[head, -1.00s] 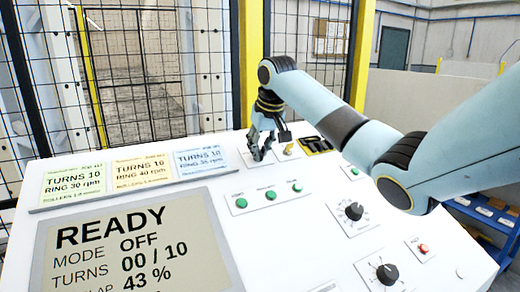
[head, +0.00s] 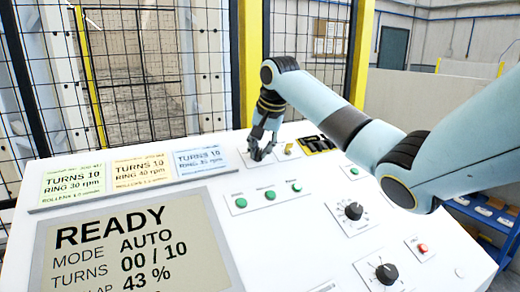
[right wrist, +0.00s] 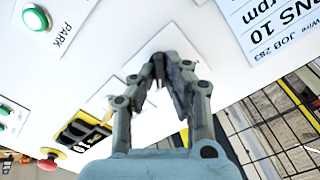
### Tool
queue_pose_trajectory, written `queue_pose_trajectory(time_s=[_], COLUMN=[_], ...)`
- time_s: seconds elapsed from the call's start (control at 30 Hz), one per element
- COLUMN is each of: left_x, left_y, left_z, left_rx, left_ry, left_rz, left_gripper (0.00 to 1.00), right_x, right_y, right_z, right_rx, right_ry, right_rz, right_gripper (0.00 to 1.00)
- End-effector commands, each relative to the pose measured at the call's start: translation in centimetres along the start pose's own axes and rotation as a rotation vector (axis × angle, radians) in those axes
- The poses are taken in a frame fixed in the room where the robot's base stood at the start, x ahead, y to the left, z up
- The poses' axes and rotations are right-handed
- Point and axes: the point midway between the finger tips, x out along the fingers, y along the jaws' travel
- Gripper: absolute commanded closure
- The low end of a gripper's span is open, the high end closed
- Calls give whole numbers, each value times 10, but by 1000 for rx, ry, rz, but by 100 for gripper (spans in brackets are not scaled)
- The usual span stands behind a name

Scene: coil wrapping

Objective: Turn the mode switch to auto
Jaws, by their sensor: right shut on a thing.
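The white control panel (head: 300,230) has a display (head: 190,235) that reads READY, MODE AUTO, TURNS 00 / 10. My right gripper (head: 260,152) is down at the panel's back edge, right of the job cards. In the right wrist view its fingers (right wrist: 163,72) close together at the panel face. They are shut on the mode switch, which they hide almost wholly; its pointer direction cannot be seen. My left gripper is not in view.
A small yellow switch (head: 289,149) and a black-and-yellow block (head: 318,145) sit just right of the gripper. Green buttons (head: 270,195) lie in front. Black dials (head: 354,211) and a red button (head: 422,248) are farther right. A mesh fence stands behind.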

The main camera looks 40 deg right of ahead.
Motion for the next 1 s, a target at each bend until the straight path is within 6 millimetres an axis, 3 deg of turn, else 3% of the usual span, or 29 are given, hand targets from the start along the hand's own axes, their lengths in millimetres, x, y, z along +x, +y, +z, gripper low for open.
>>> queue_pose_trajectory(time_s=[0.73,0.77,0.9,1.0], left_x=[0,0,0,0], left_y=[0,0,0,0], left_z=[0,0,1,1], left_rx=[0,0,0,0], left_ry=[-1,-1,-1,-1], left_rz=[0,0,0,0], left_gripper=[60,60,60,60], right_x=[-1,-1,-1,-1], right_y=[0,0,0,0], right_z=[-2,-2,-1,-1], right_rx=[100,100,99,99], right_ry=[5,5,4,3], right_rz=[-5,-5,-5,-4], right_gripper=[100,89,70,68])
